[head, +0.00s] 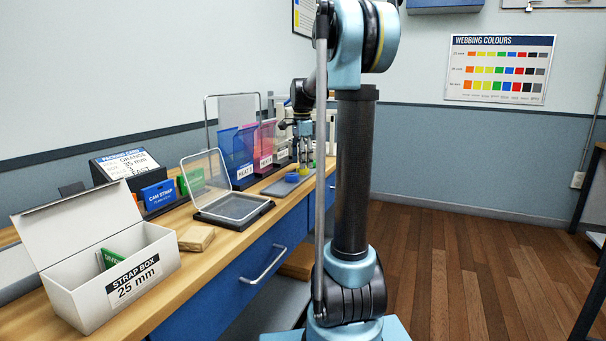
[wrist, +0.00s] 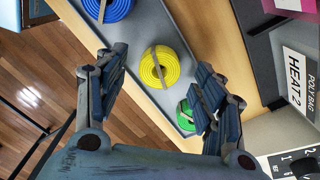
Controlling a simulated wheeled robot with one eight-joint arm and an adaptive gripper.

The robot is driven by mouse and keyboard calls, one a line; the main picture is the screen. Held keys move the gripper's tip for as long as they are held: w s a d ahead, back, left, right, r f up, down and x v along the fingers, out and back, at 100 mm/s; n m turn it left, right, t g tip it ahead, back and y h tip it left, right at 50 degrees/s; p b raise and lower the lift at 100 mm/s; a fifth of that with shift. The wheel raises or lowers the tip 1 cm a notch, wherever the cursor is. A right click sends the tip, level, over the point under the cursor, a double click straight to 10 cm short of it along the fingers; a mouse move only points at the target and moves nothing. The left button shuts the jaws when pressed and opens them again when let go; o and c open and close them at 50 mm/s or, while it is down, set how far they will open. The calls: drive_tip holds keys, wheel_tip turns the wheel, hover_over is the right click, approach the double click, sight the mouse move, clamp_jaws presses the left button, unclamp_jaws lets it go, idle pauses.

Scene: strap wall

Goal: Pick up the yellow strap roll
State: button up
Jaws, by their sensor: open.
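The yellow strap roll (wrist: 157,66) lies flat on a grey tray (wrist: 160,23) in the wrist view, with a tan band across it. My gripper (wrist: 156,72) is open and empty, its two fingers spread to the left and right of the roll as seen from above. I cannot tell how high the fingertips are over it. In the head view my gripper (head: 304,150) hangs over the far part of the bench, and the yellow roll shows only as a small patch under it.
A blue roll (wrist: 108,9) lies above the yellow one in the wrist view. A green roll (wrist: 185,117) is close below, partly hidden by my right finger. Poly bag holders (head: 244,157), a clear-lidded box (head: 232,207) and a white strap box (head: 110,275) stand along the bench.

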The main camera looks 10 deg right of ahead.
drive_tip(key=shift+f, duration=0.95)
drive_tip(key=c, duration=1.1)
